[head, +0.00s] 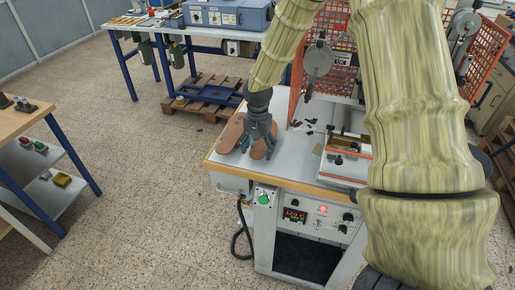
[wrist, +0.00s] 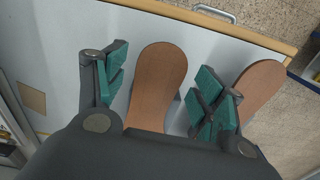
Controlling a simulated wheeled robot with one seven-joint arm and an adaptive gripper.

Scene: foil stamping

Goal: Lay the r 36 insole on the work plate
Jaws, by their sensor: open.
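Two brown insoles lie on the machine's grey table top. One insole (wrist: 158,80) is between my gripper's fingers in the wrist view; the other insole (wrist: 260,84) lies to the right, outside the right finger. In the head view the left insole (head: 231,130) shows beside my gripper (head: 257,150), which partly covers the second. I cannot read which one is r 36. My gripper (wrist: 165,88), with teal pads, is open, with gaps between the pads and the insole. A pale plate with orange strips (head: 344,167), apparently the work plate, lies right of my gripper, partly hidden by my arm.
An orange mesh guard (head: 328,62) stands behind the table top (head: 300,166), with dark scraps near it. The wood-edged front drops to a control panel (head: 308,216). A blue-legged bench (head: 150,32) and a side shelf (head: 40,165) stand apart.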

